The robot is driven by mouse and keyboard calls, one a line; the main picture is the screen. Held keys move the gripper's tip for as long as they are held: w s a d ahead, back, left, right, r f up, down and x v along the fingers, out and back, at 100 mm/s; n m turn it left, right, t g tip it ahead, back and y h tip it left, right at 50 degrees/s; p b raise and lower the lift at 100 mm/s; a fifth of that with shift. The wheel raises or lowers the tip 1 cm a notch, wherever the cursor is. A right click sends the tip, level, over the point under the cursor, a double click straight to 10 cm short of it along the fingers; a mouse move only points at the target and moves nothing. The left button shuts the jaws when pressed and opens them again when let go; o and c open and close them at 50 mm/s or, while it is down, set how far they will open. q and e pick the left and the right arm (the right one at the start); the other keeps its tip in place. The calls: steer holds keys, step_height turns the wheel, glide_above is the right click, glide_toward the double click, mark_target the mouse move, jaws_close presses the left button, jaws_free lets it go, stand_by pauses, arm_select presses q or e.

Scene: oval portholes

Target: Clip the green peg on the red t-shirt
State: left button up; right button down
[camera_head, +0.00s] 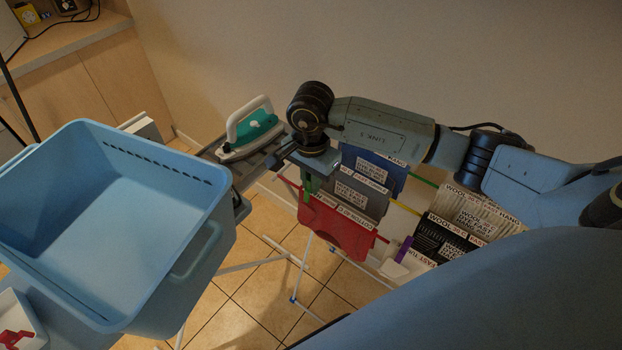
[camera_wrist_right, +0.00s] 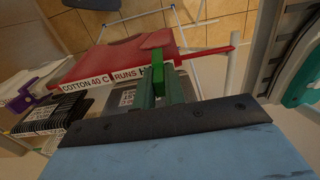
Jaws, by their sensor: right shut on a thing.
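The red t-shirt (camera_head: 335,230) hangs from the drying rack, with a white printed strip along its top edge. It also shows in the wrist view (camera_wrist_right: 105,62). My right gripper (camera_head: 307,186) is shut on the green peg (camera_head: 308,190), at the left end of the shirt's top edge. In the wrist view the peg (camera_wrist_right: 158,66) sits between the two finger ends (camera_wrist_right: 160,90), and its far end overlaps the red cloth at that edge. I cannot tell whether the peg's jaws are around the cloth. My left gripper is not in view.
Blue (camera_head: 374,172), grey (camera_head: 358,194), black (camera_head: 442,240) and cream (camera_head: 483,210) cloths hang close by. A purple peg (camera_head: 403,249) is at the right. An iron (camera_head: 250,130) stands behind my gripper. A large blue basket (camera_head: 205,245) fills the left.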

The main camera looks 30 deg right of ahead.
steer(key=shift+f+b, duration=0.35)
steer(key=shift+b, duration=0.1)
stand_by(0.6)
steer(key=c, duration=1.4)
jaws_free()
